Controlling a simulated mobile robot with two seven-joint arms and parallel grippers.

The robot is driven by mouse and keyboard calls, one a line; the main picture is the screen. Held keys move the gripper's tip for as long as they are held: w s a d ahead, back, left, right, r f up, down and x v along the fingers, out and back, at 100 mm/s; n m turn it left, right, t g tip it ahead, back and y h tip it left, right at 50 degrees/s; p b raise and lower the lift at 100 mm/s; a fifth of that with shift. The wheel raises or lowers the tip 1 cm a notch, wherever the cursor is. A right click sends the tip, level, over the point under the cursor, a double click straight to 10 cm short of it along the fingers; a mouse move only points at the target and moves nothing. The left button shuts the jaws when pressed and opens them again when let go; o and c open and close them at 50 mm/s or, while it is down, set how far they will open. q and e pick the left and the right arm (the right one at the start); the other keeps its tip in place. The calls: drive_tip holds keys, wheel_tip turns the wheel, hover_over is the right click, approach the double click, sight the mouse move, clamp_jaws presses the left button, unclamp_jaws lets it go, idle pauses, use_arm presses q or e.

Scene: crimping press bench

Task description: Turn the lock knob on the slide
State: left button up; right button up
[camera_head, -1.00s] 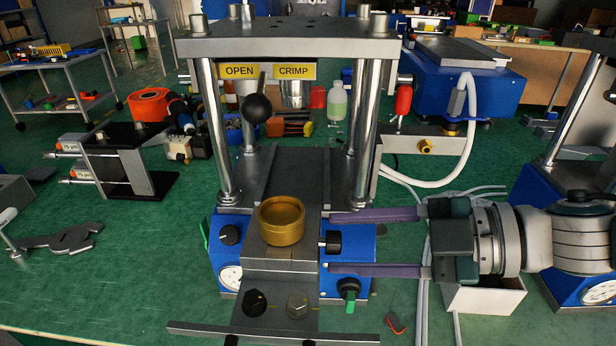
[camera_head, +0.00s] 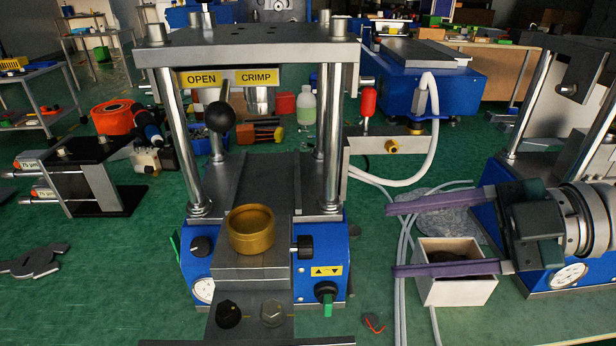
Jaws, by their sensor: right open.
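The slide (camera_head: 252,268) is the grey block and track at the front of the press, with a brass ring cup (camera_head: 251,237) on top. A black side knob (camera_head: 304,246) sticks out of the slide's right side; it looks like the lock knob. A round black knob (camera_head: 228,314) and a hex bolt head (camera_head: 271,312) sit on the slide's front part. My right gripper (camera_head: 390,240) is open and empty, its two purple fingers pointing left, well to the right of the side knob and apart from it. My left gripper is not in view.
The blue press base (camera_head: 335,258) has a green-tipped switch (camera_head: 327,297) below the side knob. A white box (camera_head: 455,285) stands under my right gripper, beside pale hoses (camera_head: 404,260). A second press (camera_head: 530,230) stands at right.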

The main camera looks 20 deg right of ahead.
sight(305, 248)
idle(0.3)
drive_tip(key=w+f+n+g+y+b, duration=0.1)
drive_tip(key=w+f+n+y+b, duration=0.1)
drive_tip(key=n+b, duration=1)
drive_tip(key=w+f+n+y+b, duration=0.25)
drive_tip(key=n+b, duration=0.65)
drive_tip(key=b, duration=0.5)
drive_tip(key=a+n+g+b, duration=0.1)
drive_tip(key=a+n+b, duration=0.4)
drive_tip(key=a+n, duration=0.2)
drive_tip(key=shift+w+a+r+n+b, duration=0.35)
drive_tip(key=shift+a+n+b, duration=0.05)
drive_tip(key=shift+n, duration=0.2)
drive_tip(key=shift+y, duration=0.25)
clamp_jaws()
